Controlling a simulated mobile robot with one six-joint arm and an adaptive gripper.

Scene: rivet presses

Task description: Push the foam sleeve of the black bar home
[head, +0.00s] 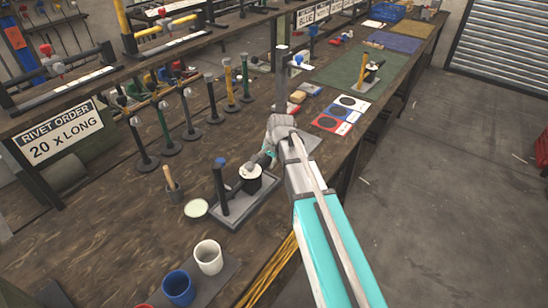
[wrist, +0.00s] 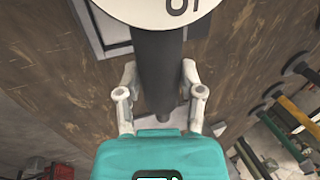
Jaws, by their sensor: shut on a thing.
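My gripper (head: 266,157) reaches over the bench from the right, beside a small press with a white round top (head: 249,171). In the wrist view, my gripper (wrist: 160,105) has its two fingers on either side of a dark, thick foam sleeve (wrist: 160,65) and is shut on it. A white disc (wrist: 160,9) with dark lettering sits at the sleeve's far end. The bar inside the sleeve is hidden, so how far the sleeve sits on it cannot be told. An upright dark post with a blue knob (head: 221,182) stands at the left of the press's grey base (head: 258,203).
White (head: 208,257) and blue (head: 178,287) cups stand in front. A round pale dish (head: 196,208) and a pot with a wooden handle (head: 174,192) are left. Several dark-based upright posts (head: 189,115) line the back. Printed cards (head: 340,112) and a green mat (head: 352,73) lie beyond my gripper.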

